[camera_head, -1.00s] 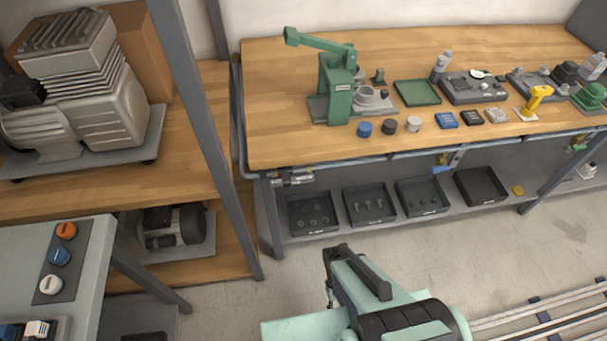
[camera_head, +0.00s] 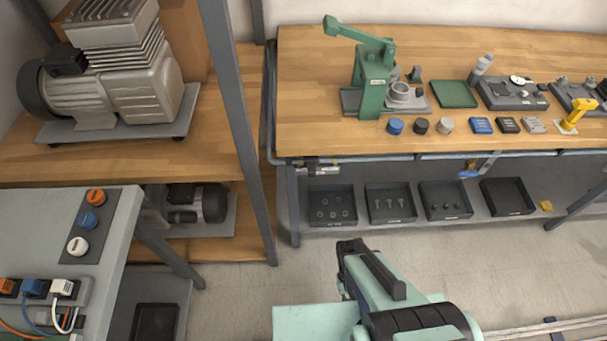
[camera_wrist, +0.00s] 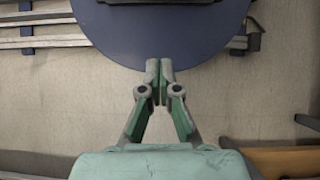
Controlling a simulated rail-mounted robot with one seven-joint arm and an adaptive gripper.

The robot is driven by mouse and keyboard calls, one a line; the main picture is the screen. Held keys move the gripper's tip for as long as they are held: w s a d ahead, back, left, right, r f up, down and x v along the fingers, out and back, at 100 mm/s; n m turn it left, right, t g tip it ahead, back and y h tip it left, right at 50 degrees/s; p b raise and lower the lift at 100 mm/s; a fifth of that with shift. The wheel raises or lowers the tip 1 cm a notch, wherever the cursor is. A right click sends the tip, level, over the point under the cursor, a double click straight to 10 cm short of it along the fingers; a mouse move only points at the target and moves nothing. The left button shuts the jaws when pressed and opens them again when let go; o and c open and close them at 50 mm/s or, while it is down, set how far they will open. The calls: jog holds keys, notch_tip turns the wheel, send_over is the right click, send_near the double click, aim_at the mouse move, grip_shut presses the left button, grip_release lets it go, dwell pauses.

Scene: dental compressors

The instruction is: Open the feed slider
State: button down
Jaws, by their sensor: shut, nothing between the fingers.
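I cannot say for sure which part is the feed slider. A silver slide-like fitting (camera_head: 318,169) sits on the line under the bench's front edge, near its left end. Another fitting with a blue part (camera_head: 468,172) hangs on the same line further right. My gripper (camera_head: 349,246) is over the floor in front of the bench, apart from both fittings. In the wrist view its fingertips (camera_wrist: 159,72) are together, with nothing between them, above a dark blue round base. No fitting shows in the wrist view.
The wooden bench (camera_head: 310,120) carries a green press (camera_head: 374,85) and small parts. Black bins (camera_head: 332,204) stand on its lower shelf. A grey upright (camera_head: 232,110), a compressor (camera_head: 115,80) and a grey control table (camera_head: 35,225) are at left.

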jog(key=w+a+r+n+t+h+p, duration=0.4)
jog(key=w+a+r+n+t+h, duration=0.5)
jog(key=w+a+r, duration=0.5)
jog(key=w+a+r+t+h, duration=0.1)
jog(key=w+a+r+t, duration=0.1)
jog(key=r, duration=0.4)
jog(key=w+a+r+t+h, duration=0.1)
jog(key=w+a+r+t, duration=0.2)
jog(key=a+r+t, duration=0.2)
jog(key=w+a+r+t+h+p, duration=0.1)
jog(key=w+a+r+t, duration=0.2)
jog(key=r, duration=0.6)
jog(key=shift+w+a+m+h, duration=0.3)
jog(key=shift+a+h, duration=0.1)
jog(key=shift+a, duration=0.5)
jog(key=p, duration=0.5)
send_near(312, 170)
jog(key=w, duration=0.2)
jog(key=w+d, duration=0.1)
jog(key=w, duration=0.1)
jog(key=w+d+f, duration=0.1)
jog(key=shift+w+d, duration=0.1)
jog(key=shift+w, duration=0.3)
jog(key=shift+d+f, duration=0.2)
jog(key=shift+d, duration=0.4)
